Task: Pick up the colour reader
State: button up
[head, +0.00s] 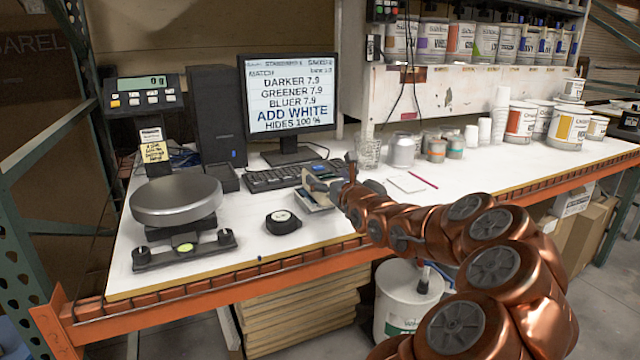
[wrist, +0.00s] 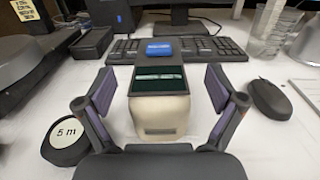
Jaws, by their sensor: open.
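The colour reader, a beige block-shaped device with a dark screen (wrist: 158,115), lies on the white bench in front of the keyboard. In the head view the reader (head: 318,198) is partly hidden by my gripper (head: 345,184). In the wrist view my gripper (wrist: 159,92) is open, with one finger on each side of the reader and a visible gap to both. A blue panel (wrist: 172,50) shows at the reader's far end; I cannot tell whether it is part of it.
The keyboard (wrist: 208,50) is just beyond the reader. A mouse (wrist: 270,99) lies to the right and a tape measure (wrist: 66,140) to the left. A scale (head: 176,200) stands further left. Cans and cups (head: 402,150) stand to the right.

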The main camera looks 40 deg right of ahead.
jog(key=shift+x, duration=1.25)
jog(key=shift+a, duration=0.1)
jog(key=c, duration=1.8)
